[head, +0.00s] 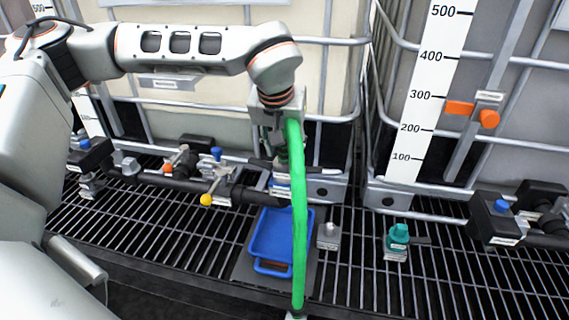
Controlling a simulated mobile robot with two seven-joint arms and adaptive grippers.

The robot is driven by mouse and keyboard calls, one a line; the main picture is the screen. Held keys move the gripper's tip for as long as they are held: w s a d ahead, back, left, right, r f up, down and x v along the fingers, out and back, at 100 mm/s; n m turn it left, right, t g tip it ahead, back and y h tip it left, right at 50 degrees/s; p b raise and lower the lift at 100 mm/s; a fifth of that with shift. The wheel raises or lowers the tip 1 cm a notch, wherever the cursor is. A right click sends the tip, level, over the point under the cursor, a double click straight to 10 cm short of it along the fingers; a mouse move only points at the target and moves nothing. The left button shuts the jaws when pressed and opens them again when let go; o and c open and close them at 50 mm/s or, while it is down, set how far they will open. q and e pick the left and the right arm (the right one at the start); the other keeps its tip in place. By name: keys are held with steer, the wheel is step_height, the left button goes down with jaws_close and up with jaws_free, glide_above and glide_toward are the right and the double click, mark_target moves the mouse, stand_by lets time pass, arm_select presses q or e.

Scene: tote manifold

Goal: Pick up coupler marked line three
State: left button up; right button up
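My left gripper (279,150) points down in front of the pale tank, above the manifold pipe. The green hose passes in front of it and its fingers are partly hidden, so I cannot tell whether they hold anything. A green hose (299,215) runs from the gripper down to the bottom edge, ending at a pale fitting. A teal coupler (398,238) with a side handle stands on the grating at right of centre. A grey fitting (328,236) stands beside the blue tray. Their labels are too small to read, so I cannot tell which says line three. My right gripper is not in view.
A blue tray (256,255) lies on a dark plate below the gripper. A black manifold pipe (185,183) carries valves with yellow, orange and blue knobs. White level scales (432,90) stand against caged tanks. The grating at right front is largely clear.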

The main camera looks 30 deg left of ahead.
arm_select(q)
jaws_close()
steer(key=shift+r, duration=0.1)
